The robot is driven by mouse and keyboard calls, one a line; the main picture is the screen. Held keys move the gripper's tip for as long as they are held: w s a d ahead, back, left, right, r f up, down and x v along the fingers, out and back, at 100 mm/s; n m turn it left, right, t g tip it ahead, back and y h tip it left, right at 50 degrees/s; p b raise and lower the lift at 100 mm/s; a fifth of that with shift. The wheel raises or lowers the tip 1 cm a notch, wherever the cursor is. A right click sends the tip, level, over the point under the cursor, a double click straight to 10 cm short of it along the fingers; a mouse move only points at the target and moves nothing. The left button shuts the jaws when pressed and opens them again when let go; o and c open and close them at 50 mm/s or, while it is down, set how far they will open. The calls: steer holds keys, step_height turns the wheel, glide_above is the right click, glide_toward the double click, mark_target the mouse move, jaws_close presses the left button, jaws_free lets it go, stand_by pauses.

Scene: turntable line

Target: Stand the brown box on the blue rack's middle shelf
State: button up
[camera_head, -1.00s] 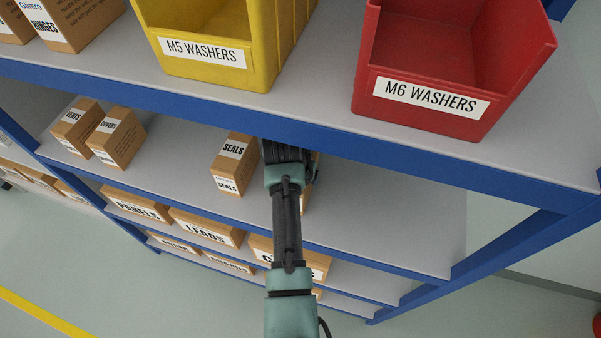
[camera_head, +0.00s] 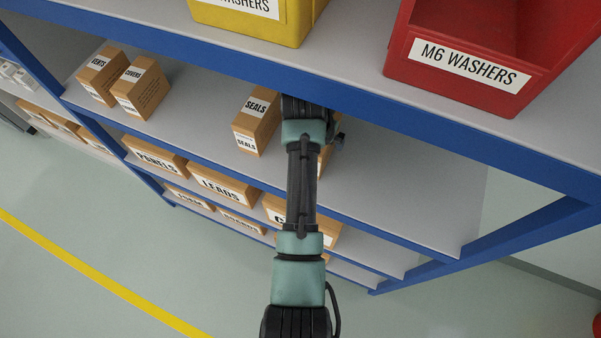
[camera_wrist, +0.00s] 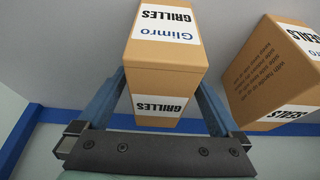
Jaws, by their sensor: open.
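A brown box labelled GRILLES (camera_wrist: 165,75) stands between the two fingers of my gripper (camera_wrist: 160,92) in the wrist view. My gripper is open, with one finger along each side of the box; whether they touch it is unclear. In the head view, the gripper is on the shelf (camera_head: 400,190) just under the bins of the blue rack (camera_head: 420,120). The fingers are hidden there by my wrist and the upper shelf edge. A sliver of brown box (camera_head: 325,156) shows beside my wrist.
A SEALS box (camera_head: 257,120) stands close to the left of my gripper; in the wrist view it is at right (camera_wrist: 270,75). VENTS (camera_head: 100,75) and COVERS (camera_head: 140,88) boxes stand further left. Yellow (camera_head: 290,30) and red (camera_head: 460,85) bins sit above. The shelf's right part is clear.

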steer(key=s+a+b, duration=0.1)
steer(key=s+a, duration=0.2)
steer(key=s, duration=0.8)
steer(key=shift+s+a+f+b, duration=0.15)
steer(key=shift+s+a+b, duration=0.05)
steer(key=shift+a+b, duration=0.15)
